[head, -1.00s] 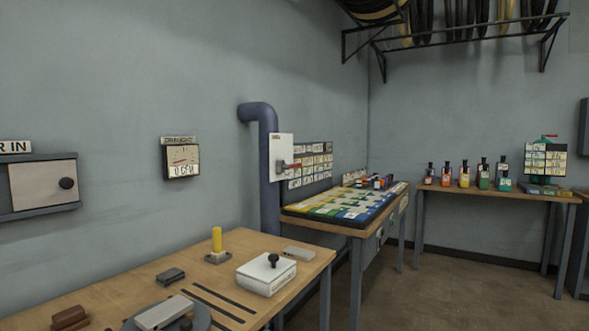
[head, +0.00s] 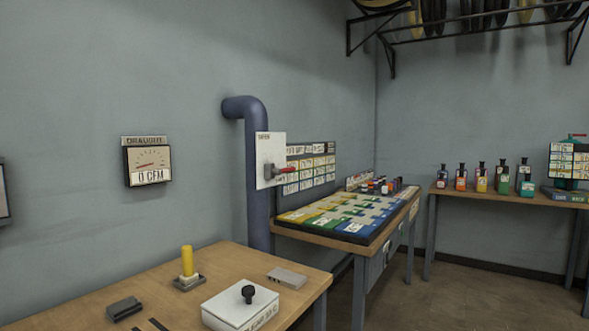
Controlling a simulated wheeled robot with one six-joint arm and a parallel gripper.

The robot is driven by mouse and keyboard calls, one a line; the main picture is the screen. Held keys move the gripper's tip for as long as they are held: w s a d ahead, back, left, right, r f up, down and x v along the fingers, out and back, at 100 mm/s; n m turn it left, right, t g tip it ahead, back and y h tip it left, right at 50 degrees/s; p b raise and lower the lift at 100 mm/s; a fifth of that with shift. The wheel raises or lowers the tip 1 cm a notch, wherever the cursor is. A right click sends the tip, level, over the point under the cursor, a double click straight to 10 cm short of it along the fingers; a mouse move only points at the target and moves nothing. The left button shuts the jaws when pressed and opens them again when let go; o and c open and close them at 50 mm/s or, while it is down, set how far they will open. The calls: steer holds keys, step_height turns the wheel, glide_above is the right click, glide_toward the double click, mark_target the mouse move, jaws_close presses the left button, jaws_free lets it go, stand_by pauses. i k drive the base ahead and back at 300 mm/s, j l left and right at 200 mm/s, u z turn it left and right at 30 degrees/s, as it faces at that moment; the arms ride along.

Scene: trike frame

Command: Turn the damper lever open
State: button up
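The damper lever (head: 281,170) is a short red handle on a grey mount. It sticks out to the right, about level, from a white plate (head: 263,148). The plate is fixed at a blue-grey duct pipe (head: 257,200) that runs up the wall and bends into it at the top. A draught gauge (head: 148,163) on the wall to the left reads 0 CFM. My gripper is not in view.
A wooden bench (head: 225,268) in front holds a yellow peg (head: 187,261), a white box with a black knob (head: 241,303) and small grey blocks. A table with a coloured board (head: 345,217) stands right of the pipe. Bottles stand on a bench (head: 500,196) at far right. Open floor (head: 420,300) lies between.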

mark_target(277, 171)
steer(key=i+l, duration=0.5)
steer(key=i, duration=0.3)
steer(key=i+l+u, duration=0.1)
steer(key=i+l, duration=0.35)
steer(key=i, duration=0.3)
steer(key=i+l+u, duration=0.1)
steer(key=i+l, duration=0.45)
steer(key=i, duration=0.2)
steer(key=i+l, duration=0.6)
steer(key=i, duration=0.15)
